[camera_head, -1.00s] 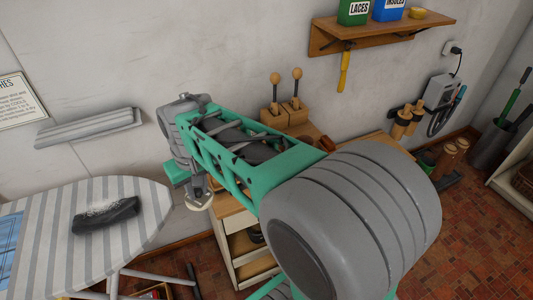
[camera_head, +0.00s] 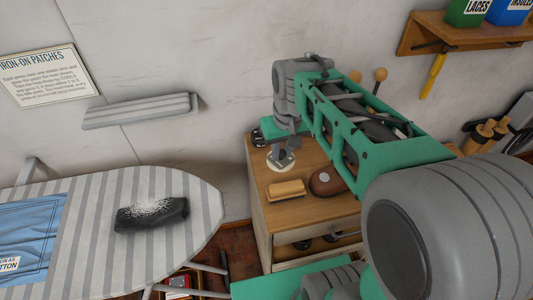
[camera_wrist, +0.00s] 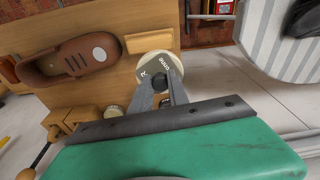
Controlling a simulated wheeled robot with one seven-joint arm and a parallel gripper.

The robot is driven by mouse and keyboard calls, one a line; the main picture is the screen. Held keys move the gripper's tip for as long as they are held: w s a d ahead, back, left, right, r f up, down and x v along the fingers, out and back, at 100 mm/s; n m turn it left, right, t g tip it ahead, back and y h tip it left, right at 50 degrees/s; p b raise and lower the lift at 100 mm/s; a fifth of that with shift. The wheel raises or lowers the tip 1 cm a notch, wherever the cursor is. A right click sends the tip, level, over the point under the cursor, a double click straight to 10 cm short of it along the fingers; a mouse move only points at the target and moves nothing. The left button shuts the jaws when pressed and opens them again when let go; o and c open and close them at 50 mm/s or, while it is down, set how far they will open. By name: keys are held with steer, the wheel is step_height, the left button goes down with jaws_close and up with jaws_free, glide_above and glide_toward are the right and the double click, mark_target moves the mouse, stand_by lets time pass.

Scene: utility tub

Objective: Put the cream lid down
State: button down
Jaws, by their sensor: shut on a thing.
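The round cream lid (camera_head: 281,163) is at my gripper (camera_head: 283,153), over the back left part of the wooden cabinet top (camera_head: 300,212). In the wrist view the lid (camera_wrist: 139,70) shows a pale rim and a grey face with lettering. My gripper's two fingers (camera_wrist: 162,88) are shut on a small dark knob at the lid's middle. Whether the lid touches the cabinet top or hangs a little above it, I cannot tell. The fingers hide part of the lid.
A wooden brush (camera_head: 286,189) and a brown shoe-like object (camera_head: 327,182) lie on the cabinet just in front of the lid. A striped ironing board (camera_head: 90,205) with a dark, white-dusted bundle (camera_head: 150,215) stands at left. The wall is close behind.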

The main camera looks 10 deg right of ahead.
steer(key=s+d+f+n+g+y+b, duration=0.1)
steer(key=d+f+n+b, duration=0.15)
steer(key=n, duration=0.35)
steer(key=s+d+f+n+b, duration=0.1)
steer(key=d+n+b, duration=0.15)
steer(key=n, duration=0.45)
steer(key=w+a+f, duration=0.1)
steer(key=w+f, duration=0.1)
steer(key=w, duration=0.2)
steer(key=w+a+f, duration=0.2)
steer(key=w+f, duration=0.1)
steer(key=w, duration=0.1)
steer(key=w+a+f, duration=0.1)
steer(key=w+f, duration=0.2)
steer(key=w, duration=0.1)
steer(key=shift+a+f+p, duration=0.2)
steer(key=shift+a+p, duration=0.15)
steer(key=shift+p, duration=0.05)
steer(key=shift+w+a+f+m, duration=0.15)
steer(key=shift+w+f+m, duration=0.15)
steer(key=shift+w+f, duration=0.25)
steer(key=shift+f, duration=1.55)
steer(key=shift+f, duration=0.2)
steer(key=c, duration=1.3)
jaws_free()
